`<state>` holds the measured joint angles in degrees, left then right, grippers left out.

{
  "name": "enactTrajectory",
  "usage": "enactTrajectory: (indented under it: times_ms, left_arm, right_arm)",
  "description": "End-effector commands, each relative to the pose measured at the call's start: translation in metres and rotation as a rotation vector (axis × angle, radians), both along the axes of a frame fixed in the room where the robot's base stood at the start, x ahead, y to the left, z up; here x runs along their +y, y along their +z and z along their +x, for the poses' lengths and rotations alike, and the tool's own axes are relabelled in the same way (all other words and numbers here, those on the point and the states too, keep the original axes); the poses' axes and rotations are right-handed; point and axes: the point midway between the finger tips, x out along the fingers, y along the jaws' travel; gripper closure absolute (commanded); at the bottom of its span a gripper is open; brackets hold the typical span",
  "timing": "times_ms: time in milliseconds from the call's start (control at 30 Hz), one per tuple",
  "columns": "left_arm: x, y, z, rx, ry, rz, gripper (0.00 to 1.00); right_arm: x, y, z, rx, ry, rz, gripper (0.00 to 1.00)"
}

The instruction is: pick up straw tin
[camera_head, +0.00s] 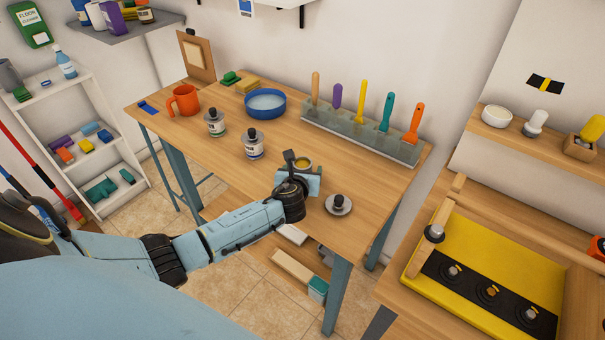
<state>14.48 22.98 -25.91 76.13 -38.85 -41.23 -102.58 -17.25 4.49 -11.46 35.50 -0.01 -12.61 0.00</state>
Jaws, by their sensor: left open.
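An open tin with a straw-yellow top (302,162) stands near the front edge of the wooden table (200,155); it looks like the straw tin. My left gripper (298,172) is open at this tin and hides most of its body. I cannot tell whether the fingers touch it. A round grey lid with a black knob (338,205) lies on the table just right of my gripper. My right gripper is not in view.
Two tins with black tops, one (253,146) and another (215,124), stand to the left. A blue bowl (265,103), an orange mug (184,100) and a rack of coloured-handled tools (360,134) are behind.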

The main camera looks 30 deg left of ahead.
Motion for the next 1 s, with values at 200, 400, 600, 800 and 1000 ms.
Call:
enactTrajectory:
  times_ms: [200, 400, 600, 800, 1000]
  left_arm:
    - [0.0040, -0.0048, 0.0098, 0.000, 0.000, 0.000, 0.27]
    - [0.0040, -0.0044, 0.0095, 0.000, -0.001, 0.000, 0.31]
    - [0.0039, -0.0044, 0.0093, 0.000, -0.001, 0.000, 0.58]
    - [0.0039, -0.0040, 0.0095, -0.001, -0.001, 0.000, 0.79]
    - [0.0040, -0.0039, 0.0094, -0.001, -0.001, 0.000, 0.79]
  right_arm:
    - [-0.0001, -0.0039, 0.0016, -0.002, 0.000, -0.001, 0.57]
    - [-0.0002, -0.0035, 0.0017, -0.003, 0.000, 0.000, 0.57]
    - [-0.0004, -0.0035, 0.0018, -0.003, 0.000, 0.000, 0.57]
    - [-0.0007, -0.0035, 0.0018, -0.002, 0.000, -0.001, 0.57]
    - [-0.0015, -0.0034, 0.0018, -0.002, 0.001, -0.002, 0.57]
